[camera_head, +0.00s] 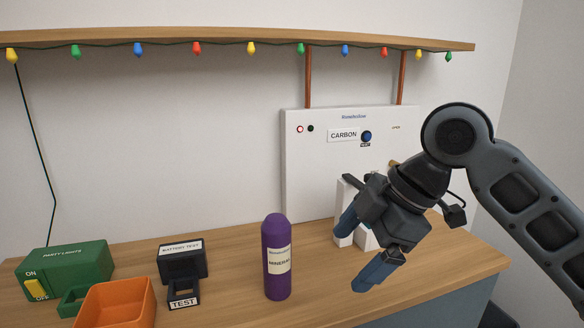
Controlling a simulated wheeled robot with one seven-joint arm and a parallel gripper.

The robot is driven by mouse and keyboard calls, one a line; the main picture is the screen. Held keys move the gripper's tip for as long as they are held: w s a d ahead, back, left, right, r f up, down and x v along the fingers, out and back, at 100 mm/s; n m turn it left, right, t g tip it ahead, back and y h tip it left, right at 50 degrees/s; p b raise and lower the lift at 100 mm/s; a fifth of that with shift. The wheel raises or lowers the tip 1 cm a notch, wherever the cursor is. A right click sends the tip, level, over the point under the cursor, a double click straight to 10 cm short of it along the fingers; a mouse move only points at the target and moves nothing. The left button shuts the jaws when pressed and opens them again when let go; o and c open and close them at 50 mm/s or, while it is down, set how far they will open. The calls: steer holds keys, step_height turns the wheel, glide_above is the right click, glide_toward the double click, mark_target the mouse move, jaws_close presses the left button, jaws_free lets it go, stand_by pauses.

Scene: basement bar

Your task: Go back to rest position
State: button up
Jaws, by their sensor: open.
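My gripper (362,253) is open and empty, with its blue fingers spread apart. It hangs above the right part of the wooden counter (220,259), in front of the white panel box. My arm comes in from the right edge of the view. A purple bottle (276,271) with a cream label stands upright on the counter to the left of my gripper, apart from it. My gripper partly hides white upright pieces (343,205) at the panel's lower right.
A white box (310,170) marked CARBON stands against the wall. A green party-lights box (78,262), an orange bin (118,303) and a black battery tester (182,261) occupy the left. A shelf (240,40) with coloured bulbs runs overhead. The counter ends at right.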

steer(key=s+a+f+m+t+y, duration=0.2)
steer(key=a+f+m+t+y, duration=0.15)
steer(key=a+m, duration=0.2)
steer(key=s+a+f+m+t+y, duration=0.2)
steer(key=a+m+t+y, duration=0.1)
steer(key=a+m+t, duration=0.25)
steer(key=s+d+f+m+t+h, duration=0.2)
steer(key=s+d+f+m+h, duration=0.4)
steer(key=s, duration=0.5)
steer(key=s+d+f+m+t+h, duration=0.2)
steer(key=s+d+f+m+h, duration=0.25)
steer(key=s+d+f, duration=0.5)
steer(key=s+d+r, duration=0.3)
steer(key=s, duration=0.5)
steer(key=s+d+r+n+h, duration=0.1)
steer(key=s+d+r, duration=0.3)
steer(key=s, duration=0.5)
steer(key=shift+d+r, duration=0.15)
steer(key=shift+d, duration=0.05)
steer(key=shift+w, duration=0.1)
steer(key=shift+c, duration=0.4)
